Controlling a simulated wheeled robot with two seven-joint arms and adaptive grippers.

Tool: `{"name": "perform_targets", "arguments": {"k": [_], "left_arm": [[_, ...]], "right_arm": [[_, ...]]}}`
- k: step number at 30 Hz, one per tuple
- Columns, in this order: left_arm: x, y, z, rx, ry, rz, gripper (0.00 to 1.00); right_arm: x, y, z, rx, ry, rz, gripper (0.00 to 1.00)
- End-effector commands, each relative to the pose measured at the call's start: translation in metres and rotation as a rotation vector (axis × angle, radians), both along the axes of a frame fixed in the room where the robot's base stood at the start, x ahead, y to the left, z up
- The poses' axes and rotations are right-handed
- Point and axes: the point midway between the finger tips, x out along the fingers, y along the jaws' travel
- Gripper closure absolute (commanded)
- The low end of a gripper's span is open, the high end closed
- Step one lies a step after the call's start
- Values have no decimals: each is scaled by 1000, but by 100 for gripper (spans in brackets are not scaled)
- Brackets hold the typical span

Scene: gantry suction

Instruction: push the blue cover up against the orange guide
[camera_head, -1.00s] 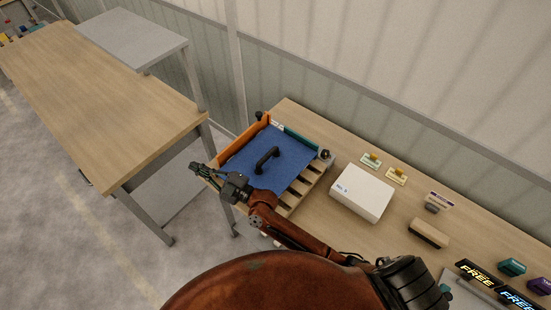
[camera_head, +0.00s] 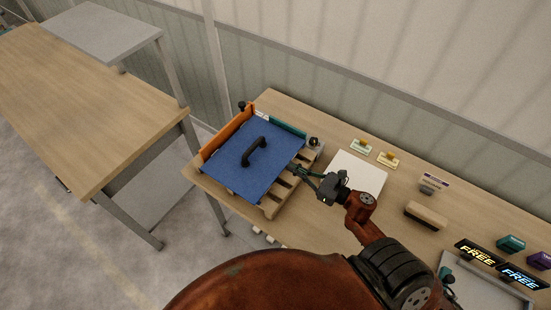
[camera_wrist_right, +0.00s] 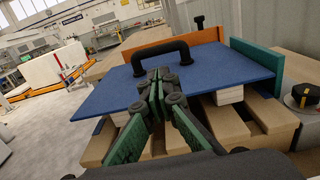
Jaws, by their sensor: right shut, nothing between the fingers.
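The blue cover (camera_head: 235,172) is a flat sheet with a black handle (camera_head: 254,151), lying on a wooden slatted pallet (camera_head: 271,206). The orange guide (camera_head: 228,130) stands upright along its left edge, and the cover's edge lies close to it; I cannot tell whether they touch. In the wrist view, the cover (camera_wrist_right: 205,78) lies ahead with the orange guide (camera_wrist_right: 190,46) behind it. My right gripper (camera_head: 293,169) is shut and empty at the cover's right edge, opposite the orange guide; contact is unclear. Its fingertips (camera_wrist_right: 160,84) overlap the cover's near edge in the wrist view. My left gripper is out of view.
A teal guide (camera_head: 288,127) stands along the cover's back edge, with a round dark knob (camera_head: 314,142) near its end. Small stands, a brush and signs are further right. A separate wooden table (camera_head: 90,110) is at left.

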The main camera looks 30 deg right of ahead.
Motion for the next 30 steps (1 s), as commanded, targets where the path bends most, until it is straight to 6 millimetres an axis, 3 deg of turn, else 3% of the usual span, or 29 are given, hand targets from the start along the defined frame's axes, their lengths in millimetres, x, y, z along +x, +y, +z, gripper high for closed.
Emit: {"name": "perform_targets", "arguments": {"k": [18, 24, 30], "left_arm": [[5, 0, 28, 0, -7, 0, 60], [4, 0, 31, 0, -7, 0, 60], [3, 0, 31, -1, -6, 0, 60]], "right_arm": [[106, 45, 4, 7, -2, 3, 100], [121, 51, 2, 9, -1, 1, 100], [123, 52, 1, 7, 1, 0, 100]]}}
